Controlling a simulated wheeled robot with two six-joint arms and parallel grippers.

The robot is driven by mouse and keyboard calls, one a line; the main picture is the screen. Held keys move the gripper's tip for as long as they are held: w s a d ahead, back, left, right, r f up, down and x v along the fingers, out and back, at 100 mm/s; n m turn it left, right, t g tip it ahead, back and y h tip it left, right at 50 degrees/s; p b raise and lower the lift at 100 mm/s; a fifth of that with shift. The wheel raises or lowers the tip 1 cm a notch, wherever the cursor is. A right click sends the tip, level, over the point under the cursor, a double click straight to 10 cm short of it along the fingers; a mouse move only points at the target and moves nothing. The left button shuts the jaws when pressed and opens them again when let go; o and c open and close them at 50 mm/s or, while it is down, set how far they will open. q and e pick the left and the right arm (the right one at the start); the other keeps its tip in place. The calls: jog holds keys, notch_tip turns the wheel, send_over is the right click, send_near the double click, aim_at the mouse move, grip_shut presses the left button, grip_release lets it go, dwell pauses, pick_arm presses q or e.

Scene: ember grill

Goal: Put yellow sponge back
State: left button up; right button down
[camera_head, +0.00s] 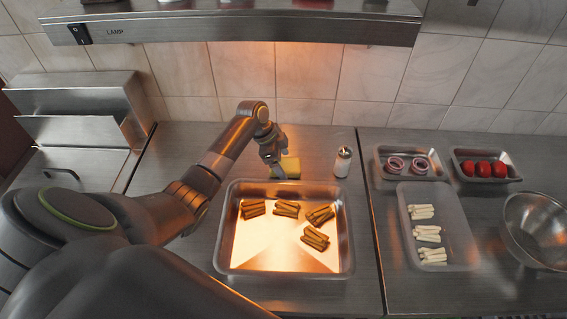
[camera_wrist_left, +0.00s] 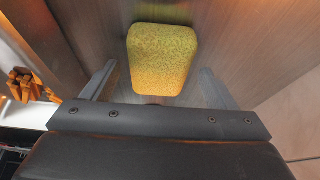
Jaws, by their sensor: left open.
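The yellow sponge (camera_head: 291,167) lies on the steel counter behind the metal tray, near the back wall. My left gripper (camera_head: 277,172) is at the sponge's left side in the head view and covers part of it. In the left wrist view the sponge (camera_wrist_left: 161,60) sits between the two spread fingers of my left gripper (camera_wrist_left: 158,88), with a gap on each side. The left gripper is open and holds nothing. My right gripper is not in view.
The metal tray (camera_head: 229,235) with several bundles of brown sticks is just in front of the sponge. A shaker (camera_head: 343,162) stands right of the sponge. Trays of onion rings (camera_head: 394,165), tomatoes (camera_head: 484,169) and white sticks (camera_head: 427,213) and a steel bowl (camera_head: 537,228) are farther right.

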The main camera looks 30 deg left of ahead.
pick_arm(q)
jog(key=b+v, duration=0.2)
jog(key=v, duration=0.8)
jog(key=shift+r+b, duration=0.35)
jog(key=shift+r, duration=0.05)
jog(key=shift+s+f, duration=0.1)
jog(key=shift+s, duration=0.05)
